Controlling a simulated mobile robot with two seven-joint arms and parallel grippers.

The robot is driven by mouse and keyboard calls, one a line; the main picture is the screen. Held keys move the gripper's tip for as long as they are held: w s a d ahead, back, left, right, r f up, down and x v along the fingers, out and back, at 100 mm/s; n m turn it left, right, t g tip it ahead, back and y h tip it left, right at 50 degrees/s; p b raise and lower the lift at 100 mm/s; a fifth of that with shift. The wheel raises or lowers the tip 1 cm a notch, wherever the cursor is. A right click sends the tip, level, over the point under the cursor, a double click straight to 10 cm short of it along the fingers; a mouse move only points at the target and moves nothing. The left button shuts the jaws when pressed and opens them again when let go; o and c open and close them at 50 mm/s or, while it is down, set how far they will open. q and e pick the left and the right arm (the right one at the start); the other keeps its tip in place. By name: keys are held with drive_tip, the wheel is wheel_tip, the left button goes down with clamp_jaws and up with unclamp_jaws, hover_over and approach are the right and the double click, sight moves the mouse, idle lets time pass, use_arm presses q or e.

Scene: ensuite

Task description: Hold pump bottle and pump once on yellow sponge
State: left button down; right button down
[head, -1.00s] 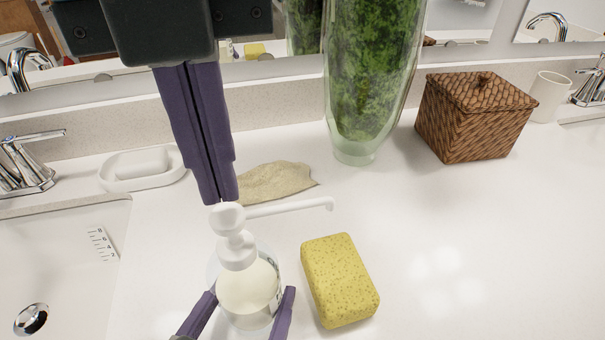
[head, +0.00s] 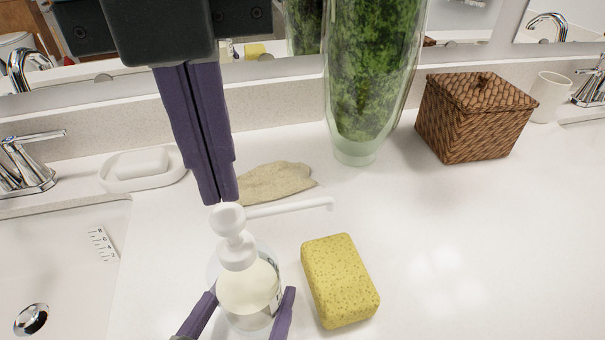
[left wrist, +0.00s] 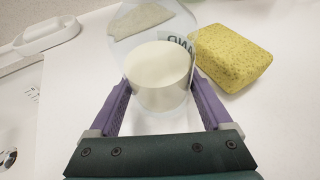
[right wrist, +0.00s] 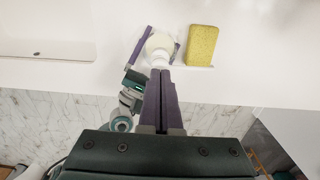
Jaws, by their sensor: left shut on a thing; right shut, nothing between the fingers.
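The clear pump bottle (head: 249,290) with pale liquid and a white pump head stands upright on the counter. Its long nozzle (head: 290,207) points right, toward the space above and behind the yellow sponge (head: 340,281). The sponge lies flat just right of the bottle, and it also shows in the left wrist view (left wrist: 230,56). My left gripper (head: 240,312) is shut around the bottle's body, one finger on each side. My right gripper (head: 220,200) is shut and empty, pointing down with its tips at the top of the pump head. I cannot tell whether they touch.
A beige cloth (head: 275,182) lies behind the bottle. A soap dish (head: 143,170) and the sink (head: 60,270) are to the left. A tall green-filled vase (head: 370,80) and a wicker box (head: 474,118) stand at the back. The counter's right side is clear.

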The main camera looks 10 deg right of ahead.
sight(227, 213)
idle(0.4)
drive_tip(key=shift+f, duration=1.55)
drive_tip(key=shift+r, duration=1.55)
wheel_tip(227, 213, up, 6)
idle(1.4)
